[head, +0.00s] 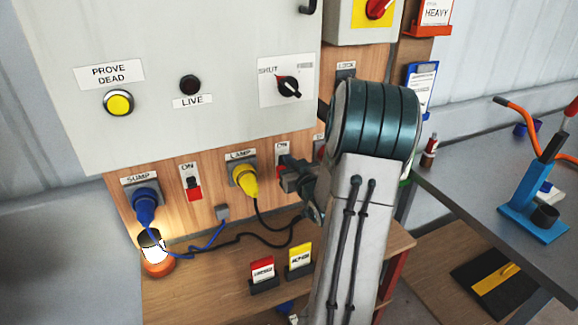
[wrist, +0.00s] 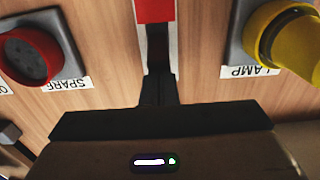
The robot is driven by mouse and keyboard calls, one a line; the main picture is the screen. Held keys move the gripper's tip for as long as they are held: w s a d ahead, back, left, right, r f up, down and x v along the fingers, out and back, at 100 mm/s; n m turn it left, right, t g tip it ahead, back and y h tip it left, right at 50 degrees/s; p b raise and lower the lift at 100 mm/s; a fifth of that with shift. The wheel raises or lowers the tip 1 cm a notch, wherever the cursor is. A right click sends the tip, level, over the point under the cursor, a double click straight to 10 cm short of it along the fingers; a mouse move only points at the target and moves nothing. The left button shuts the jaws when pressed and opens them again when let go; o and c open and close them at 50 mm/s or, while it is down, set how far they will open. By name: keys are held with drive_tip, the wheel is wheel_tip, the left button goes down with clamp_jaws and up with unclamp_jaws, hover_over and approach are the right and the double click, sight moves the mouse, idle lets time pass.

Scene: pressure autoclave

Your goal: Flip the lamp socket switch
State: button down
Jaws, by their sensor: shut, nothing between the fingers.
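The yellow lamp socket (head: 244,178) with its plug is on the wooden panel, under the LAMP label (head: 241,155). It also shows at the upper right of the wrist view (wrist: 285,40), where its label is upside down. The lamp switch, with a red part (wrist: 155,10), is between the lamp and spare sockets in the wrist view. In the head view my gripper mostly hides it below an ON label (head: 283,147). My gripper (head: 285,163) is shut and empty, its fingertips (wrist: 158,75) over the switch plate's end. I cannot tell whether they touch it.
The blue sump socket (head: 146,200) and its red switch (head: 193,188) are to the left. A red spare socket (wrist: 30,55) is on the gripper's other side. Cables, a glowing lamp (head: 155,255) and red and yellow cards (head: 300,257) are below. A grey cabinet (head: 180,40) overhangs.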

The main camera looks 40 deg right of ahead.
drive_tip(key=shift+s+f+b, duration=0.1)
drive_tip(key=shift+f+b, duration=0.65)
drive_tip(key=shift+f, duration=0.05)
drive_tip(key=shift+w+f, duration=0.2)
drive_tip(key=shift+s+r, duration=0.1)
drive_tip(key=shift+s, duration=0.1)
drive_tip(key=r+b+v, duration=0.1)
drive_tip(key=v, duration=0.8)
idle(0.4)
drive_tip(key=shift+r, duration=0.1)
idle(0.4)
